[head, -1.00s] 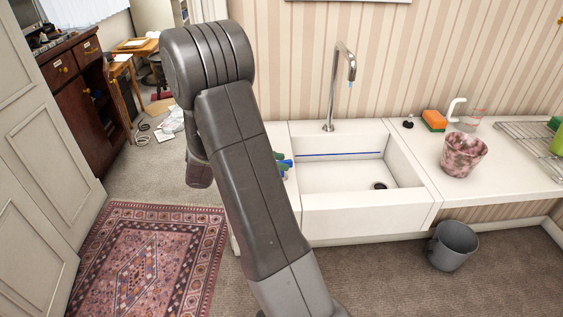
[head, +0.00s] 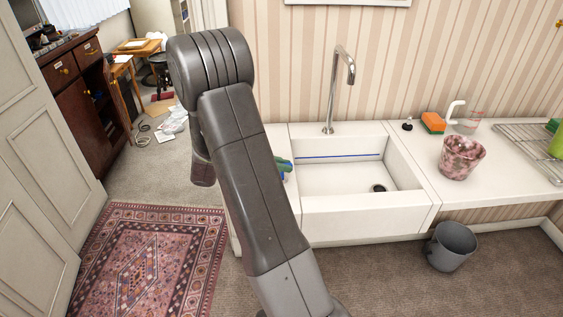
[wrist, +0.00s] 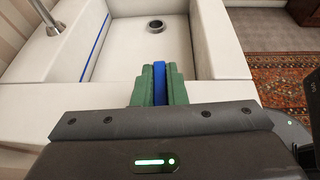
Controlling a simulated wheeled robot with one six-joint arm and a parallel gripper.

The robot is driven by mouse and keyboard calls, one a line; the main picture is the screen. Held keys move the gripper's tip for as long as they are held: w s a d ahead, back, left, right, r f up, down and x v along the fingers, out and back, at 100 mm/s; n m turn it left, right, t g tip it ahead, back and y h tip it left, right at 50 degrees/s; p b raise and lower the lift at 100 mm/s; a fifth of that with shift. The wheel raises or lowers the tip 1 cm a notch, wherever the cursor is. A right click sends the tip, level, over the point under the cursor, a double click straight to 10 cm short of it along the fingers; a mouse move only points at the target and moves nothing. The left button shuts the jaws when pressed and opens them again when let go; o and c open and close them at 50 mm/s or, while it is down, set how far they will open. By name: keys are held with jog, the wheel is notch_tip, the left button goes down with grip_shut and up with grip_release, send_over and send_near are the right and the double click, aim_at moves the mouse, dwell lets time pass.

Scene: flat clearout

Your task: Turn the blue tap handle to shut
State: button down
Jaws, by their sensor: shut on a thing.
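The blue tap handle (wrist: 159,82) sits between the two green fingertips of my gripper (wrist: 160,73) in the wrist view, at the near edge of the sink. My gripper is shut on it. In the head view my arm hides most of the gripper, and only green fingertips (head: 284,164) show beside the sink's left side. The chrome tap spout (head: 334,90) rises behind the white sink (head: 360,215). No blue water shows at its mouth. A blue line (head: 338,156) runs along the sink's inner back wall. The drain shows in both views.
The counter right of the sink holds an orange sponge (head: 433,122), a mottled pink pot (head: 461,155) and a wire rack (head: 530,140). A grey bin (head: 452,246) stands below. A patterned rug (head: 155,260) lies on the floor at left, near a white door (head: 35,190).

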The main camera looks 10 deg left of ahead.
jog(key=shift+m+g, duration=0.5)
jog(key=shift+g, duration=0.1)
jog(key=shift+h, duration=0.3)
jog(key=c, duration=1.5)
grip_release()
jog(key=shift+o, duration=0.2)
jog(key=v, duration=1.4)
jog(key=shift+d, duration=0.25)
